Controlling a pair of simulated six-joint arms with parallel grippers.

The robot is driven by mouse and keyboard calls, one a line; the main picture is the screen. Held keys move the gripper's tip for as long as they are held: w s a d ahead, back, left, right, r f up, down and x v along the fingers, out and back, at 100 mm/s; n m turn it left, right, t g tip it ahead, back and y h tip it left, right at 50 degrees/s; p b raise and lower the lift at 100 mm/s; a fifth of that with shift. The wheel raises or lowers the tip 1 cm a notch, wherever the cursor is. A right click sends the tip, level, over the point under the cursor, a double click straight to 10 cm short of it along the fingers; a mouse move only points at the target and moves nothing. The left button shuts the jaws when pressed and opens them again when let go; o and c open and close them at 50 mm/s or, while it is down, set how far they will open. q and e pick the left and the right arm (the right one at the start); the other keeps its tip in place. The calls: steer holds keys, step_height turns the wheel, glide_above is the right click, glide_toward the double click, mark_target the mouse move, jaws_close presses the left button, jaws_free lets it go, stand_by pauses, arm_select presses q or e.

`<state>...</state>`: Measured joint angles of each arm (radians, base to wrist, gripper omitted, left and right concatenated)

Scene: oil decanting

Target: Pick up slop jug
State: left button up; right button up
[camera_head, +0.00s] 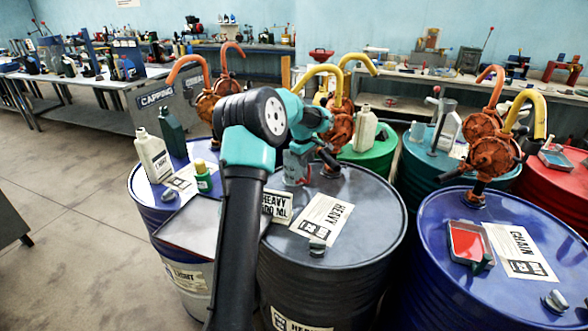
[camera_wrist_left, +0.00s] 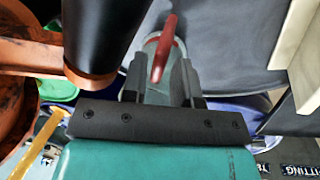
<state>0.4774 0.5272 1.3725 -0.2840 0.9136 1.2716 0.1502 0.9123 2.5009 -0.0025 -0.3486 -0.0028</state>
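A grey jug with a red curved handle, which I take for the slop jug (camera_head: 295,166), stands on the dark HEAVY drum (camera_head: 365,205), beside an orange pump. My arm partly hides it in the head view. In the left wrist view the jug (camera_wrist_left: 178,80) lies beyond the fingers and its red handle (camera_wrist_left: 162,50) shows between them. My left gripper (camera_wrist_left: 163,70) is at the jug, its fingers apart on either side of the handle, with gaps visible. Whether a finger touches it I cannot tell. My right gripper is not in view.
Orange pumps (camera_head: 491,155) rise from the drums close around the jug. A blue drum (camera_head: 450,235) with a red tray (camera_head: 467,243) stands at right.

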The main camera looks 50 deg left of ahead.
arm_select(q)
steer(key=shift+w+f, duration=0.1)
steer(key=shift+f, duration=0.25)
jaws_close()
steer(key=shift+r, duration=0.1)
stand_by(0.5)
